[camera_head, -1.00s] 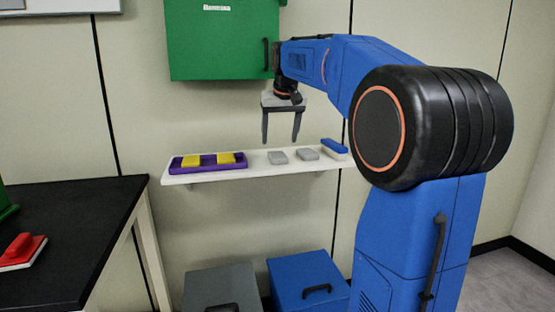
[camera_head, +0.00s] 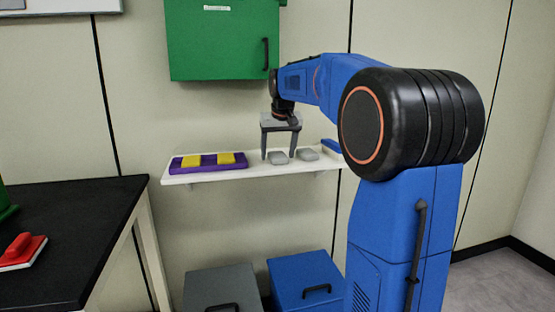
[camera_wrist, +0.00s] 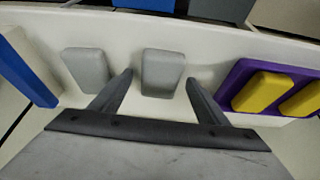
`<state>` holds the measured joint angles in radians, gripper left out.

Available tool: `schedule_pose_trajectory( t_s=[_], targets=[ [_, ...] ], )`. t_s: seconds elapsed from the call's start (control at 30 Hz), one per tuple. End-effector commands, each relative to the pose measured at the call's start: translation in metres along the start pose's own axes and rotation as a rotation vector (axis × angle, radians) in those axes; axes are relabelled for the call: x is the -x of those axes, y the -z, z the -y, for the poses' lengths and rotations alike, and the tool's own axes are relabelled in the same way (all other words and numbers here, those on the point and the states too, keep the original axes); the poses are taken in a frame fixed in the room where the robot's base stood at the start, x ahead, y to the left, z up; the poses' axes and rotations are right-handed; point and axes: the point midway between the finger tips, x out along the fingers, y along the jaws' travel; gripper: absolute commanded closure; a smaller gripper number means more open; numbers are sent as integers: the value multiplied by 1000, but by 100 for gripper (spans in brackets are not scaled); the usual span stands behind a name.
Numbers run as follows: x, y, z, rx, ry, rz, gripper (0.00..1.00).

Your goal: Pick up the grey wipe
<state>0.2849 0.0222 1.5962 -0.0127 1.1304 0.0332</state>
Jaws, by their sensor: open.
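Two grey wipes lie on the white wall shelf. The left one in the head view (camera_head: 278,158) is below and between the fingers of my gripper (camera_head: 279,157). In the wrist view this wipe (camera_wrist: 162,72) sits between and just beyond the two open fingertips (camera_wrist: 160,82). The other grey wipe (camera_head: 308,154) lies to its right in the head view; in the wrist view it is on the left (camera_wrist: 86,69), outside the fingers. My gripper is open, pointing down, and holds nothing. Whether the fingertips touch the shelf cannot be told.
The white shelf (camera_head: 225,176) also bears a purple tray (camera_head: 208,166) with two yellow blocks and a blue object (camera_head: 331,146), partly hidden by my arm. A green cabinet (camera_head: 220,45) hangs above. A grey bin (camera_head: 222,287) and blue bin (camera_head: 305,278) stand below.

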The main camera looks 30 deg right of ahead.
Motion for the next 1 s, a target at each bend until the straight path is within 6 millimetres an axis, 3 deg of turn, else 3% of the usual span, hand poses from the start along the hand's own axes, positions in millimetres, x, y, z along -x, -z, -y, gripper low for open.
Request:
schedule_pose_trajectory(
  t_s=[0.87, 1.0],
  targets=[
    [-4, -2, 0, 0, 0, 0, 31],
    [-4, -2, 0, 0, 0, 0, 60]
  ],
)
